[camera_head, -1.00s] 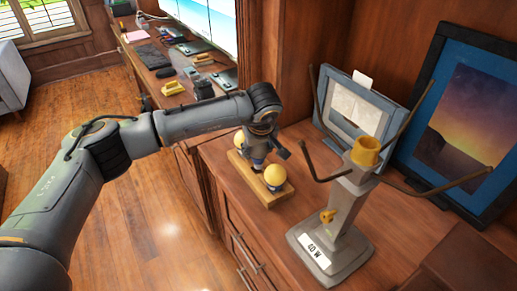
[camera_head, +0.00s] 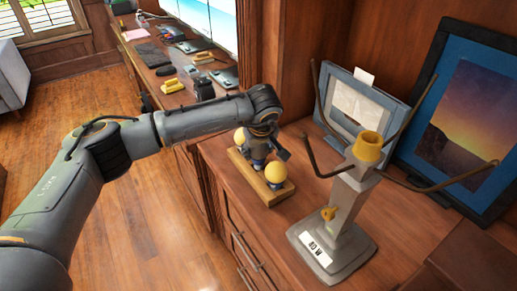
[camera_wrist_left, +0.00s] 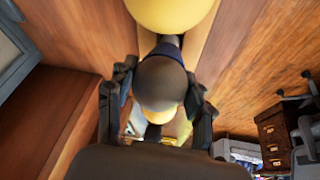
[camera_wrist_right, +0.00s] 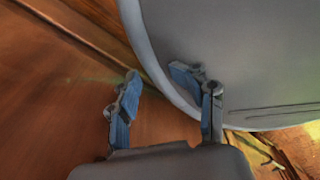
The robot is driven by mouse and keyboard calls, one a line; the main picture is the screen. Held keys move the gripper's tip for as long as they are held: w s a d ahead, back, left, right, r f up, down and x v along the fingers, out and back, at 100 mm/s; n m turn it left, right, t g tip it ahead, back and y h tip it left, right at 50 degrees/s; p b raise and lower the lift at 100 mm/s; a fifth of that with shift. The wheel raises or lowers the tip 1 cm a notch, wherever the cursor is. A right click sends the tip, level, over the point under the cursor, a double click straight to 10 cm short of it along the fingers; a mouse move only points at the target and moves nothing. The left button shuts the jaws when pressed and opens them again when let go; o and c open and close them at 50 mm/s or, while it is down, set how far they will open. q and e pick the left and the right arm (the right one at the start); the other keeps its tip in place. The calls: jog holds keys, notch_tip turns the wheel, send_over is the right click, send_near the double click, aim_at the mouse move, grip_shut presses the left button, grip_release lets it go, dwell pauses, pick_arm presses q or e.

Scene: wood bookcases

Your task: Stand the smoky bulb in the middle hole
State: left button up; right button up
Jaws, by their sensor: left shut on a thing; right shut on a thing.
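The smoky bulb (camera_wrist_left: 160,82) is a dark grey, rounded bulb, seen between the fingers of my left gripper (camera_wrist_left: 157,105) in the left wrist view. In the head view my left gripper (camera_head: 264,150) points down over a pale wooden block (camera_head: 262,192) and hides most of the bulb. A yellow bulb (camera_head: 275,172) stands at the block's near end, another (camera_head: 240,137) at its far end. The smoky bulb is between them; whether it is seated in the middle hole is hidden. My right gripper (camera_wrist_right: 165,105) shows only in its wrist view, fingers apart, with no held thing visible.
A grey stand with brown arms, a yellow top and a base (camera_head: 333,250) is right of the block. A blue framed picture (camera_head: 445,130) and a grey-framed panel (camera_head: 362,105) lean behind. A large grey curved surface (camera_wrist_right: 240,60) is near my right gripper.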

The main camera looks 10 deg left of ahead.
pick_arm(q)
jog(key=shift+f+b, duration=0.5)
jog(key=shift+f, duration=0.25)
pick_arm(e)
jog(key=shift+w+d+f, duration=0.1)
jog(key=shift+d+f, duration=0.1)
jog(key=shift+f, duration=0.4)
pick_arm(q)
jog(key=o, duration=0.9)
jog(key=shift+r+p, duration=0.95)
jog(key=shift+r, duration=0.8)
jog(key=shift+r+p, duration=0.95)
jog(key=shift+r, duration=0.8)
jog(key=shift+r+p, duration=0.65)
jog(key=shift+r, duration=0.6)
jog(key=shift+r+p, duration=0.7)
jog(key=shift+r, duration=0.6)
pick_arm(e)
notch_tip(320, 180, up, 6)
jog(key=shift+d+r, duration=0.2)
jog(key=shift+r, duration=0.05)
